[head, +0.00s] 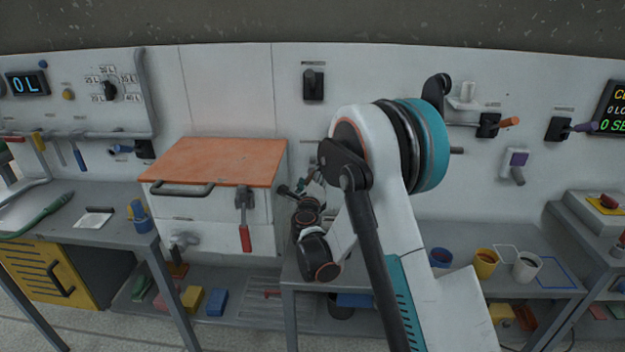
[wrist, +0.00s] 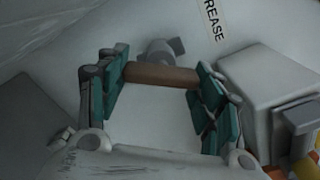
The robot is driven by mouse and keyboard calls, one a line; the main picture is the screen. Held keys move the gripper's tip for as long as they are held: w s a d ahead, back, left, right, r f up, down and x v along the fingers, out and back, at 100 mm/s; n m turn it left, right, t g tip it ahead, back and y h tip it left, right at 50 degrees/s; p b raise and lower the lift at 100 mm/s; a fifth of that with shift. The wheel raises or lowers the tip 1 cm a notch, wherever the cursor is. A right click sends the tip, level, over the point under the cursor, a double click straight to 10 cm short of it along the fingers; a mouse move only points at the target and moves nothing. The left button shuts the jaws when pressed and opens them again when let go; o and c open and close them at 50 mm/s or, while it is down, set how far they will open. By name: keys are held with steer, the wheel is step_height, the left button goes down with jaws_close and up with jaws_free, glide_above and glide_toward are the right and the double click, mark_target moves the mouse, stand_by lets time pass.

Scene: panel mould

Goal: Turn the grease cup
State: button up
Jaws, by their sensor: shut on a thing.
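The grease cup (wrist: 160,50) is a small grey fitting on the pale wall panel in the wrist view, beside a label reading "GREASE" (wrist: 213,18). A brown crossbar (wrist: 160,77) lies in front of it, and I take it for the cup's handle. My gripper (wrist: 162,82) is shut on this bar, with a teal pad at each end of it. In the head view my gripper (head: 305,185) is close to the wall, right of the orange-topped cabinet (head: 212,160). My arm hides most of the cup there.
A grey box (wrist: 265,85) stands close to the right of my gripper in the wrist view. The cabinet has a red-handled latch (head: 245,238) on its front. A blue cup (head: 441,257), a yellow cup (head: 486,262) and a white cup (head: 526,266) stand on the right bench.

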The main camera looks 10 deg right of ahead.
steer(key=shift+o, duration=0.3)
steer(key=shift+r+n, duration=0.1)
steer(key=shift+n, duration=0.2)
steer(key=shift+o, duration=0.6)
steer(key=n, duration=0.3)
steer(key=shift+r+n, duration=0.15)
steer(key=shift+n, duration=0.15)
steer(key=o, duration=0.9)
steer(key=shift+a, duration=0.1)
steer(key=shift+c, duration=0.2)
steer(key=shift+a, duration=0.1)
steer(key=shift+s, duration=0.15)
steer(key=v, duration=0.7)
steer(key=shift+s+d, duration=0.25)
steer(key=shift+s, duration=0.1)
